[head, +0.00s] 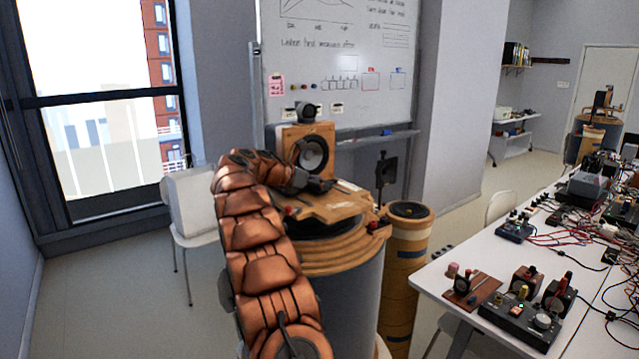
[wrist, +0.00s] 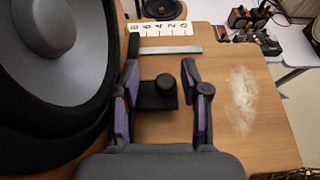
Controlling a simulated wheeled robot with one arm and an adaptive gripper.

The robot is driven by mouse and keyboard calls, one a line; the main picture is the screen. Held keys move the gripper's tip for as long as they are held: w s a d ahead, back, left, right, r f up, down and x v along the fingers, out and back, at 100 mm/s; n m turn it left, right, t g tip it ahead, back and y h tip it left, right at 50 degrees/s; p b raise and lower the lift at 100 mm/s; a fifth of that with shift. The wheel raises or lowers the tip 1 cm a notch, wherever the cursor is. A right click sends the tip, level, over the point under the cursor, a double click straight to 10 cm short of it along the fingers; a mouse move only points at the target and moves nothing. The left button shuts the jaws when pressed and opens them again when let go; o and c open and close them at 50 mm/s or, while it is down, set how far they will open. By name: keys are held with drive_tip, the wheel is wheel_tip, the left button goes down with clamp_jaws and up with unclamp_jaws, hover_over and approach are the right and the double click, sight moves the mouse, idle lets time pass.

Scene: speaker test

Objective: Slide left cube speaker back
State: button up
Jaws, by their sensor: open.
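Two small brown cube speakers with dark round fronts stand side by side on the white table in the head view: the left cube speaker (head: 527,281) and the right cube speaker (head: 558,296). My gripper (wrist: 160,68) is well to the left of them, low over a wooden board (wrist: 225,150) on a drum-like stand. In the wrist view its fingers are apart, on either side of a small black block with a round knob (wrist: 166,83). I cannot tell whether they touch it. A large speaker cone (wrist: 65,45) is close on the left.
The larger wooden speaker (head: 310,150) stands at the back of the board. A numbered strip (wrist: 160,29), a metal strip (wrist: 170,50) and a whitish patch lie on the board. A control box (head: 522,318) stands in front of the cube speakers. Cables clutter the table (head: 440,280) farther back.

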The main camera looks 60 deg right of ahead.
drive_tip(key=shift+a, duration=0.1)
drive_tip(key=v, duration=1.1)
drive_tip(key=shift+w+r, duration=0.1)
drive_tip(key=shift+w+a+r, duration=0.1)
drive_tip(key=shift+a, duration=0.25)
